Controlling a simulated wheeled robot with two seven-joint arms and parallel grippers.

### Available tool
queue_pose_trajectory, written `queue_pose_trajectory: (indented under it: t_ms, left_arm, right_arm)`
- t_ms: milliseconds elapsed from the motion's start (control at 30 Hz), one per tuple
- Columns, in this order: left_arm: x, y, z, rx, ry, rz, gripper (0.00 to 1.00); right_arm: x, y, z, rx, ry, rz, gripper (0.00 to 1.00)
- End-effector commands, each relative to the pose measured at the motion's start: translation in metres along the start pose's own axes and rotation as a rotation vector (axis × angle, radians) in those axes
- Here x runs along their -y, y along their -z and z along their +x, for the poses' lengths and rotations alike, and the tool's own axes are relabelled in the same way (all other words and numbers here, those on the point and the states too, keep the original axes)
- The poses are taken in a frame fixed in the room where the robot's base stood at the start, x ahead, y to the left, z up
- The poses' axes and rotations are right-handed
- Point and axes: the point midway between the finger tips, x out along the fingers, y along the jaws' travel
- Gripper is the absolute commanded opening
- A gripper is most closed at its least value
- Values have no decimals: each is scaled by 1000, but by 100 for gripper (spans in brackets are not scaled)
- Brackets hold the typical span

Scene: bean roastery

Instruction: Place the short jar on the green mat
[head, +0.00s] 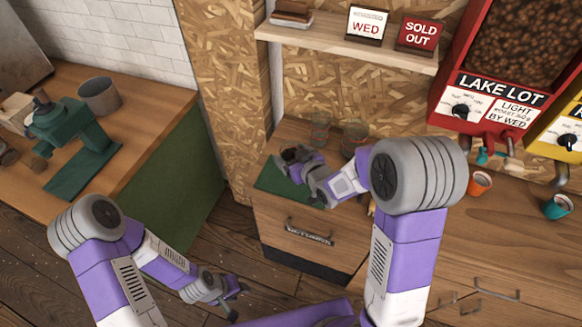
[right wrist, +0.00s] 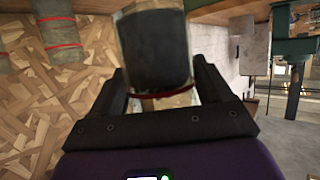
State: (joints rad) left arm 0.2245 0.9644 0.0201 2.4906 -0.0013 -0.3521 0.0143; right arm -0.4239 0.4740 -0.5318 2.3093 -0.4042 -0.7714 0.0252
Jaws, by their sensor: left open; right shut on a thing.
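The green mat (head: 270,178) lies on the left end of the wooden counter in the head view. My right gripper (head: 297,160) is over the mat and hides part of it. In the right wrist view it is shut on a jar (right wrist: 155,50) with dark contents and a red band, which sits between the two fingers. In the head view the jar is mostly hidden by the gripper, and I cannot tell whether it touches the mat. My left gripper (head: 236,296) is open and empty, low over the floor in front of the counter.
Two glass jars, one at left (head: 320,130) and one at right (head: 354,136), stand behind the mat. An orange cup (head: 479,183) and a teal cup (head: 558,207) stand to the right under the dispensers. A green machine (head: 78,145) is on the left counter.

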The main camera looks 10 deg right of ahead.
Motion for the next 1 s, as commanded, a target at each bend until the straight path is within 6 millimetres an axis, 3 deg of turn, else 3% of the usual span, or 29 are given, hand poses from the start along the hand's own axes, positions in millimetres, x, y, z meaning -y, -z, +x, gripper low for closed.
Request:
queue_pose_trajectory:
  t_ms: [133, 600, 1000]
  left_arm:
    - [3, 0, 6, 1, 0, -1, 43]
    - [6, 0, 16, 0, 0, -1, 43]
    - [7, 1, 17, 0, 0, 0, 43]
  right_arm:
    - [1, -30, 12, 8, 0, -1, 35]
    - [2, -81, 33, 3, 0, -1, 35]
    - [2, -85, 35, 0, -1, 0, 35]
